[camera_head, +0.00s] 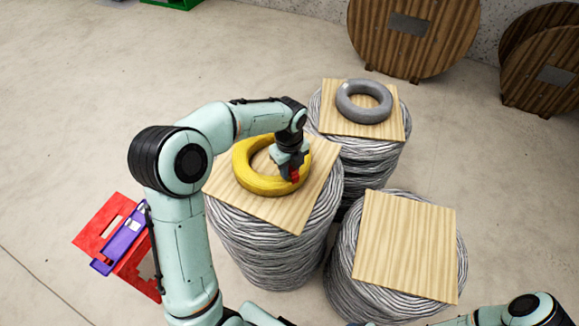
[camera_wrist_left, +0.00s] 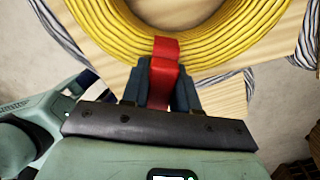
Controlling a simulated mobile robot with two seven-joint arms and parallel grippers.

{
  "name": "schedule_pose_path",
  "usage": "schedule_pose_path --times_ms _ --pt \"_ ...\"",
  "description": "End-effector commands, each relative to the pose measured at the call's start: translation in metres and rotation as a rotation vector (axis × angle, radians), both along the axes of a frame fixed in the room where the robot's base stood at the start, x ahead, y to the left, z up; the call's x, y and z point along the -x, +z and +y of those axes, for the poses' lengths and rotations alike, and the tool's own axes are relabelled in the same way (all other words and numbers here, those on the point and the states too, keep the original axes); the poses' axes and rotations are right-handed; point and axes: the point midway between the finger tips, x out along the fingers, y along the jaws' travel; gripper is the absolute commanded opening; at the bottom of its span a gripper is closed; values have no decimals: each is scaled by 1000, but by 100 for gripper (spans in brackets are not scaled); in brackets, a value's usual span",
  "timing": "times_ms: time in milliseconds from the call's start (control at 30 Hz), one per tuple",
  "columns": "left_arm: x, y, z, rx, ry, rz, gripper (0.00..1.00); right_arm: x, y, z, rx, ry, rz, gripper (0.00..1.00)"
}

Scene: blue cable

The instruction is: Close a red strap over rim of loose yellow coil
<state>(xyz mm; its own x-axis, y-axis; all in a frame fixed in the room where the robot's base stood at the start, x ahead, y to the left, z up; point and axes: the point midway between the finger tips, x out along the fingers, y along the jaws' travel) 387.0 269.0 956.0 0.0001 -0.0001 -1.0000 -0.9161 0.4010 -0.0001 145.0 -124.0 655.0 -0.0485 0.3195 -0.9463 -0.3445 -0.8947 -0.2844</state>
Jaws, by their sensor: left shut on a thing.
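The yellow coil (camera_head: 257,182) lies flat on a square wooden board (camera_head: 290,213) on top of a drum of grey cable. In the left wrist view the yellow coil (camera_wrist_left: 215,45) fills the top of the picture, its windings side by side. My left gripper (camera_head: 292,172) is over the coil's right rim. It is shut on the red strap (camera_wrist_left: 163,70), which stands between its fingers. The red strap also shows as a small patch (camera_head: 295,176) in the head view. My right gripper is out of view.
A grey coil (camera_head: 364,101) lies on another board-topped drum behind. A third drum at right has a bare board (camera_head: 407,245). A red crate (camera_head: 101,222) with a purple item stands on the floor at left. Wooden reels (camera_head: 413,50) stand by the wall.

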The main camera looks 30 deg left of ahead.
Motion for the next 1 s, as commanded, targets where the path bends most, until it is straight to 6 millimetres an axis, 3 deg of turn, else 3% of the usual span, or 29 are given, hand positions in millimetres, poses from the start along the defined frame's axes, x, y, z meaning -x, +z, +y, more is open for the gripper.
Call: schedule_pose_path --times_ms 567,1000 --pt "-1 0 0 0 0 0 2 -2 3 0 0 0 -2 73" --pt "0 -12 0 0 0 1 2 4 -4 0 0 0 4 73"
